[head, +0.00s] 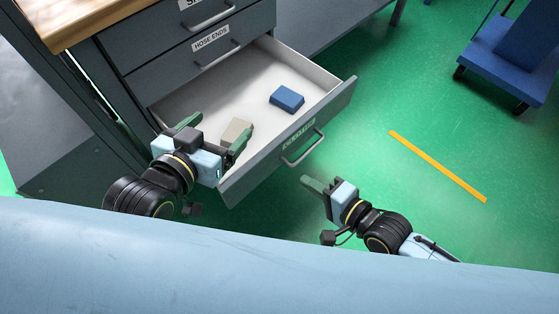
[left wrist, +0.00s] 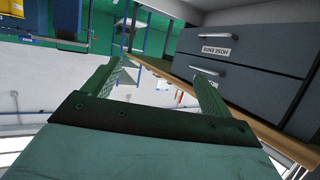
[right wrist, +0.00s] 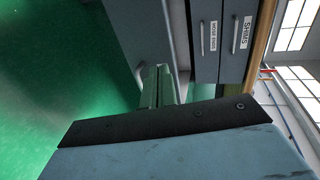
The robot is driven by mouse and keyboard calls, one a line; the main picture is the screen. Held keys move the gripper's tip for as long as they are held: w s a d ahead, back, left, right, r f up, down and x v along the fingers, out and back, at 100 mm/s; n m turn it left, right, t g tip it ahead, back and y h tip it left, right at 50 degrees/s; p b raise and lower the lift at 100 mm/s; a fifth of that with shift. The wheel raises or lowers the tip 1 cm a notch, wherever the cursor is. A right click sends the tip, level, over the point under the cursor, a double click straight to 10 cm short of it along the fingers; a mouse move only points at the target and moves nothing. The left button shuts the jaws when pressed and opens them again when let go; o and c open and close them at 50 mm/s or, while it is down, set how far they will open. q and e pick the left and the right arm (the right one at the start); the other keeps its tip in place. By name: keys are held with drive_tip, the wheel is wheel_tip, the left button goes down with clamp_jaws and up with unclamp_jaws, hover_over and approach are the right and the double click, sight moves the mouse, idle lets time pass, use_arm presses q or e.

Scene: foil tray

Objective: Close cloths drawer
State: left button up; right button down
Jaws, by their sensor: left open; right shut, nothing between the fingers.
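The open drawer (head: 232,190) with a green label on its front is pulled well out below the HOSE ENDS drawer (head: 180,72). Its handle (head: 302,150) is on the front face. Inside lie a blue block (head: 287,98) and a beige block (head: 236,132). My left gripper (head: 213,134) is open and empty at the drawer's near side; its fingers also show in the left wrist view (left wrist: 156,85). My right gripper (head: 310,185) is shut and empty, just outside the drawer front near the handle. In the right wrist view its fingertips (right wrist: 160,85) overlap the handle; contact is unclear.
A wooden worktop (head: 75,22) tops the grey cabinet. A blue cart (head: 515,50) stands at the upper right, and a yellow strip (head: 437,166) lies on the green floor.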

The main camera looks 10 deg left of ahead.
sight(270, 155)
use_arm(q)
wheel_tip(270, 155, up, 14)
drive_tip(key=s+d+t+h+b, duration=0.1)
drive_tip(key=d+t+h+b, duration=0.1)
drive_tip(key=t, duration=0.9)
drive_tip(key=shift+s+h+b, duration=0.35)
drive_tip(key=shift+h+b, duration=0.45)
drive_tip(key=shift+b, duration=0.55)
use_arm(e)
drive_tip(key=shift+r+x, duration=0.2)
drive_tip(key=shift+x, duration=1.5)
drive_tip(key=shift+r+x, duration=0.15)
drive_tip(key=shift+x, duration=1.6)
drive_tip(key=shift+r+x, duration=0.2)
drive_tip(key=shift+x, duration=1.5)
use_arm(q)
drive_tip(key=shift+r, duration=0.1)
use_arm(e)
drive_tip(key=shift+w+a, duration=0.1)
drive_tip(key=shift+a, duration=0.05)
use_arm(q)
drive_tip(key=shift+a, duration=0.1)
